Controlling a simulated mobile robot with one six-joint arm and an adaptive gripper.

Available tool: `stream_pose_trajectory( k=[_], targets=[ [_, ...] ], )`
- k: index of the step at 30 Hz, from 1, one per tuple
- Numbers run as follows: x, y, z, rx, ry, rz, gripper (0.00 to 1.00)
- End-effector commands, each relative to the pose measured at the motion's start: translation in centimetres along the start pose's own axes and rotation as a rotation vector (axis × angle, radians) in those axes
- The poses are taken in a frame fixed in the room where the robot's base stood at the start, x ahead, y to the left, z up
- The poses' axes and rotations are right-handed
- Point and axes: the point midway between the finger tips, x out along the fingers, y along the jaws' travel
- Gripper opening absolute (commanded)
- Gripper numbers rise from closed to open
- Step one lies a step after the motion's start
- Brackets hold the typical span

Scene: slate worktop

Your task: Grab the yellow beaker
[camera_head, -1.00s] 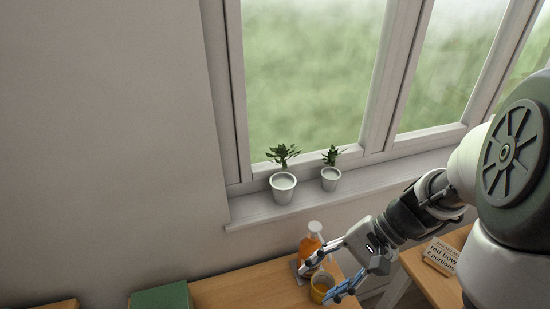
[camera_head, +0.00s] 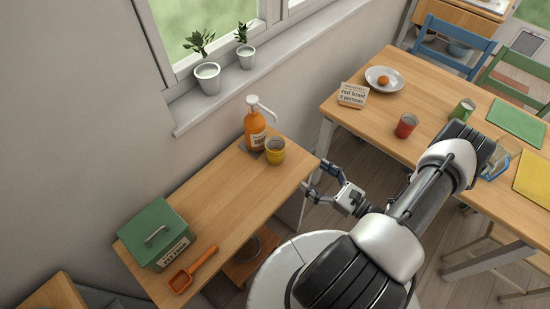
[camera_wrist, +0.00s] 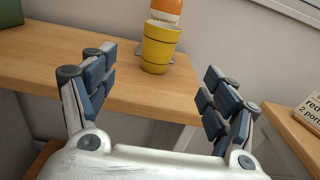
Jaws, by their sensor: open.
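The yellow beaker (camera_head: 275,151) stands upright near the far right end of the small wooden side table (camera_head: 222,200), in front of an orange pump bottle (camera_head: 255,128). In the wrist view the beaker (camera_wrist: 160,48) is ahead, beyond and between my fingers, with the bottle (camera_wrist: 165,12) right behind it. My gripper (camera_head: 322,179) is open and empty, just off the table's right end and apart from the beaker. The wrist view shows its blue-padded fingers (camera_wrist: 156,90) spread wide.
A green box (camera_head: 155,235) and an orange scoop (camera_head: 193,270) lie at the table's near end. A larger table to the right holds a label card (camera_head: 352,95), a red cup (camera_head: 405,125) and a plate (camera_head: 384,79). Potted plants stand on the windowsill (camera_head: 270,68).

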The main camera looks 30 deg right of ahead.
Motion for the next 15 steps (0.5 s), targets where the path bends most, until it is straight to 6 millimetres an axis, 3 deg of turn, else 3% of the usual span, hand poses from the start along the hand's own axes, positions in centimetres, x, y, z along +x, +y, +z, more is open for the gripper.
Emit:
stream_pose_trajectory(
  k=[5,15],
  targets=[
    [2.0,0.1,-0.3,0.006,-0.002,-0.007,0.79],
    [9.4,0.1,-0.3,0.006,-0.002,-0.003,0.79]
  ],
)
